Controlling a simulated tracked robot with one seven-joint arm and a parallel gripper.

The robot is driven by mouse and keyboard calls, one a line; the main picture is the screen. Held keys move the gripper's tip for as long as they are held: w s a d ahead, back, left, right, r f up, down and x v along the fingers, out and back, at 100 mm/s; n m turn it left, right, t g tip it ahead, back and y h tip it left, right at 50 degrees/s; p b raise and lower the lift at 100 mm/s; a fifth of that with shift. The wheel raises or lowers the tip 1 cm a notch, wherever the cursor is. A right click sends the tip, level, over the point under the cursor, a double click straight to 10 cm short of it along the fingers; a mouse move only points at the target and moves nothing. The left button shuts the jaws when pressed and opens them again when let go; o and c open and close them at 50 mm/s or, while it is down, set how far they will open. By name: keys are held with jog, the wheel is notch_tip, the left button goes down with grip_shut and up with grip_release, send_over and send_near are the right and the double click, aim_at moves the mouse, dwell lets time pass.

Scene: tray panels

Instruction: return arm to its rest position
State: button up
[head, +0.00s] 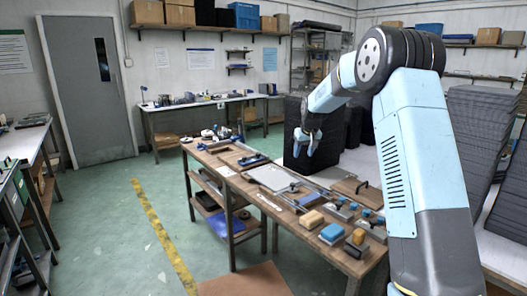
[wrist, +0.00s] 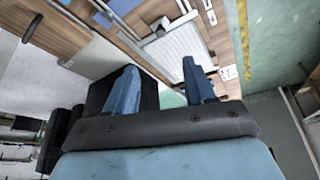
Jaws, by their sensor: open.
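My gripper (head: 308,143) hangs in the air above the far part of the wooden workbench (head: 224,157), in front of a dark stack of panels (head: 296,115). It is open, and nothing shows between its fingers. In the wrist view its two blue fingers (wrist: 160,95) stand apart, with the bench and a light tray panel (wrist: 180,52) beyond them. The same light panel (head: 270,177) lies on the bench in the head view. My arm reaches up from the right side and bends over toward the bench.
More dark stacked panels (head: 480,130) stand at the right. A cardboard-coloured box (head: 245,281) is at the bottom. Green floor (head: 120,215) is open to the left.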

jog(key=s+d+r, duration=0.1)
jog(key=s+r, duration=0.4)
jog(key=s, duration=0.5)
jog(key=s+d+r+m, duration=0.1)
jog(key=s+r, duration=0.5)
jog(key=s, duration=0.3)
jog(key=s+d+r, duration=0.1)
jog(key=s+r, duration=0.4)
jog(key=s, duration=0.5)
jog(key=s+d+f, duration=0.1)
jog(key=s+f, duration=0.1)
jog(key=s, duration=1.1)
jog(key=s+f+m+t, duration=0.1)
jog(key=s+f, duration=0.1)
jog(key=s, duration=1)
jog(key=shift+s+d+f+m+h, duration=0.2)
jog(key=shift+s+d+m+h, duration=0.1)
jog(key=shift+s+d+h, duration=0.1)
